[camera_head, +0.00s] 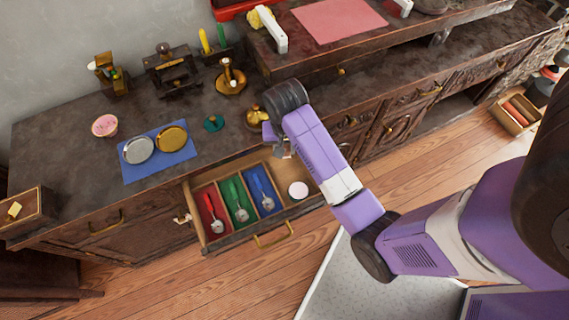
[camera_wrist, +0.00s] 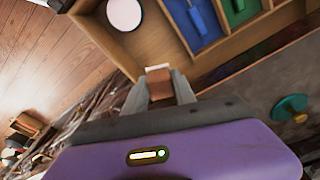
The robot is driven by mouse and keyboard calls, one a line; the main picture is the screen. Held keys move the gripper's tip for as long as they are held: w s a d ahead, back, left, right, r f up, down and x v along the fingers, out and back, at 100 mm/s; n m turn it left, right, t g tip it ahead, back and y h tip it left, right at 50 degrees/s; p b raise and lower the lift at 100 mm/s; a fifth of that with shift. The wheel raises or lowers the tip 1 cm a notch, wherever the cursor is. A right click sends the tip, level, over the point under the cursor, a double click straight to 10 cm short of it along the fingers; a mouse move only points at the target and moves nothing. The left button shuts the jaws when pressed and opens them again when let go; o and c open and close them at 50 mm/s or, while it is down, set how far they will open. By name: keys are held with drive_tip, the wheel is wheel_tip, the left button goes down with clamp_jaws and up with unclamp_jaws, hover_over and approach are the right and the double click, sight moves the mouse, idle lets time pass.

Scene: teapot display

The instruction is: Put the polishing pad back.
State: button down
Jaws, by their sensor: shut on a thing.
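My gripper (camera_wrist: 158,92) is shut on a small brown block with a pale face (camera_wrist: 158,83), which looks like the polishing pad. In the head view my gripper (camera_head: 281,148) is at the counter's front edge, over the back right part of the open drawer (camera_head: 230,237). The block is mostly hidden there. The drawer has red, green and blue compartments, each with a matching-handled tool. Its bare wooden right compartment holds a round white disc (camera_head: 298,189), also seen in the wrist view (camera_wrist: 124,14). The block appears held apart from the disc.
A teal knobbed lid (camera_head: 213,123) and a brass pot (camera_head: 257,117) stand on the counter near my arm. A blue mat (camera_head: 186,154) with silver and gold discs lies left. A raised shelf (camera_head: 340,60) stands behind. Open floor lies before the drawer.

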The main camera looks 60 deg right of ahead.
sight(284, 167)
wheel_tip(284, 167, down, 10)
drive_tip(key=shift+r+b, duration=0.15)
drive_tip(key=shift+b, duration=0.4)
drive_tip(key=c, duration=1)
unclamp_jaws()
